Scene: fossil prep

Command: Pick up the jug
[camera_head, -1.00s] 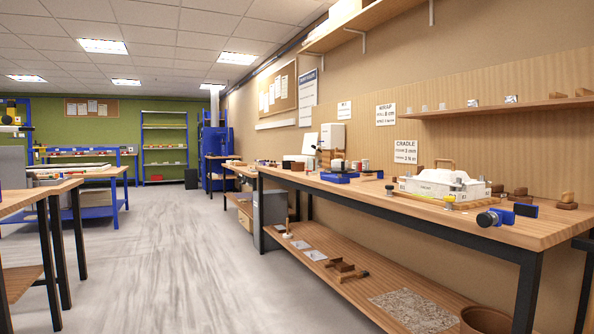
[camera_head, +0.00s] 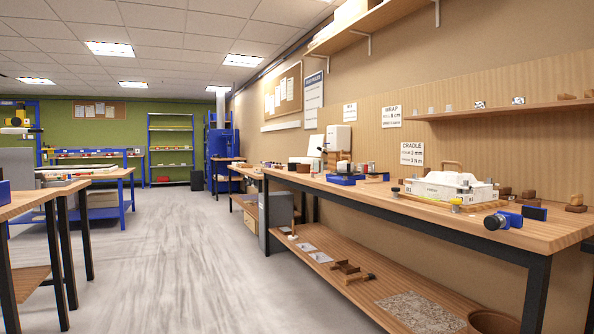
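I cannot make out a jug for certain in this view. A long wooden workbench (camera_head: 470,230) on a black frame runs along the right wall, with several small items on it that are too small to tell apart. Neither of my grippers is in view.
A wooden table (camera_head: 30,200) stands at the left, with a blue-framed table (camera_head: 128,188) behind it. A white crate-like block (camera_head: 446,190) and a blue clamp-like tool (camera_head: 503,220) lie on the workbench. A brown pot (camera_head: 492,321) is on its lower shelf. The grey floor (camera_head: 190,260) between is clear.

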